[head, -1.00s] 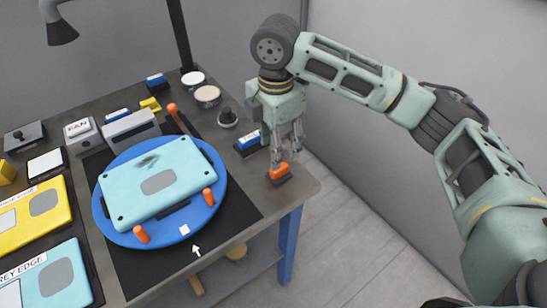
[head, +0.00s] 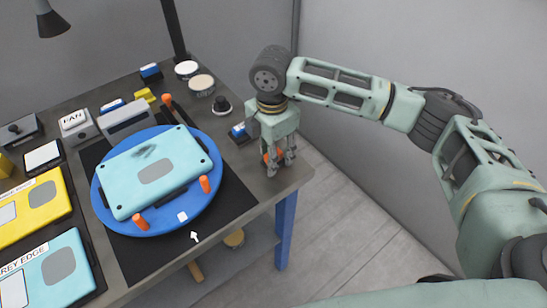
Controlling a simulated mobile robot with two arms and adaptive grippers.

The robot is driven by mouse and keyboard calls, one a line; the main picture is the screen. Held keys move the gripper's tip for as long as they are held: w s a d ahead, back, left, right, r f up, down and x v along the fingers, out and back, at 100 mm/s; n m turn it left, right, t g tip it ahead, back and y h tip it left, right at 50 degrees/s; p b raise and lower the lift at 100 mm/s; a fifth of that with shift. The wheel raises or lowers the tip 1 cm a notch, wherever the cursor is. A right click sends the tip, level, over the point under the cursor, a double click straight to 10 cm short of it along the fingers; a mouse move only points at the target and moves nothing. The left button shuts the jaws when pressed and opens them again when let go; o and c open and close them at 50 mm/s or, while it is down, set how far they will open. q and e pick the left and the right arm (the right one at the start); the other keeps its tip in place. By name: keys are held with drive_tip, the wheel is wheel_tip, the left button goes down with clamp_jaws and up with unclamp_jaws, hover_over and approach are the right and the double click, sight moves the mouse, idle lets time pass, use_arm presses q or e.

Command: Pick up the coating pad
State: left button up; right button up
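A small orange block (head: 265,157) with a dark base, which looks like the coating pad, is near the table's right corner. It is mostly hidden behind the fingers of my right gripper (head: 280,167). The fingers point down and reach around the block, close to the tabletop. I cannot tell whether they press on it. The block does not visibly stand clear of the table. My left gripper is not in view.
A blue round turntable (head: 205,205) with orange pegs carries a light-blue panel (head: 180,150). A blue-and-white block (head: 238,131) and a dark knob (head: 221,105) stand close to my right gripper. The table's right edge drops to the floor just beside it.

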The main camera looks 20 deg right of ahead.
drive_tip(key=c, duration=0.6)
drive_tip(key=shift+r, duration=0.1)
drive_tip(key=shift+c, duration=1.4)
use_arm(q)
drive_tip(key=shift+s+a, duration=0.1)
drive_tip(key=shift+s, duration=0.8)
use_arm(e)
drive_tip(key=shift+r, duration=0.6)
wheel_tip(320, 180, up, 3)
drive_tip(key=shift+f+b, duration=0.15)
drive_tip(key=shift+b, duration=0.2)
drive_tip(key=s+d+r+b, duration=0.1)
drive_tip(key=s+d+r, duration=0.6)
drive_tip(key=s, duration=0.1)
drive_tip(key=shift+s+d, duration=0.4)
drive_tip(key=o, duration=0.8)
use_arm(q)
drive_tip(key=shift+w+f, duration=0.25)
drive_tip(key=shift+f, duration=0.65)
use_arm(e)
drive_tip(key=c, duration=0.5)
